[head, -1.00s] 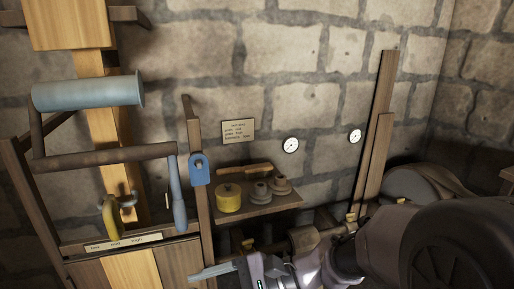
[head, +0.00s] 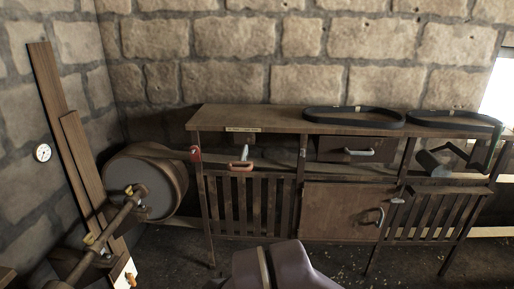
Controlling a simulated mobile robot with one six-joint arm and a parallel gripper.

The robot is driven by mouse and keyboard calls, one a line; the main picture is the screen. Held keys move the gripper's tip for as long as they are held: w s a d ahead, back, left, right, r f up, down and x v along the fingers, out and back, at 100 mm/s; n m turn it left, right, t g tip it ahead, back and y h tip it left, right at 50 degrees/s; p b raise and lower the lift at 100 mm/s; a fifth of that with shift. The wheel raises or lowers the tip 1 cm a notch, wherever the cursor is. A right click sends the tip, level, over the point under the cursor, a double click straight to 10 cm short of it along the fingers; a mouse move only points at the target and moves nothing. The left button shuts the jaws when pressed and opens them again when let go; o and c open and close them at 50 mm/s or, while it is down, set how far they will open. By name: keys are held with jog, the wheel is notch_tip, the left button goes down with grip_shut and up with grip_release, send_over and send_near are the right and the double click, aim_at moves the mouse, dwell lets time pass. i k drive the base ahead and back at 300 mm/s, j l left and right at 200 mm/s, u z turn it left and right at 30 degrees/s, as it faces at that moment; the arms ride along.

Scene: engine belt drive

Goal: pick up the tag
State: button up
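A small red tag-like piece (head: 195,153) with a pale spot hangs at the left end of the workbench, at the end of a bar beside the big drum. A white plate with an orange spot (head: 123,272) shows low at the left; I cannot tell whether it is a tag. The blue tag seen earlier is out of view. My gripper is not in view; only a purple-grey part of my arm shows at the bottom centre.
A wooden workbench (head: 270,119) with slatted fronts stands against the wall. Two black belts (head: 353,116) lie on its top. It has a drawer (head: 335,149) and a cupboard door (head: 335,208). A large drum (head: 143,178) and shaft are at left. The floor before the bench is mostly clear.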

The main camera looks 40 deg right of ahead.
aim_at(195, 157)
jog(key=z, duration=0.55)
jog(key=i+l+z, duration=0.1)
jog(key=i, duration=0.95)
jog(key=i+l, duration=0.2)
jog(key=i, duration=0.85)
jog(key=l+z, duration=0.05)
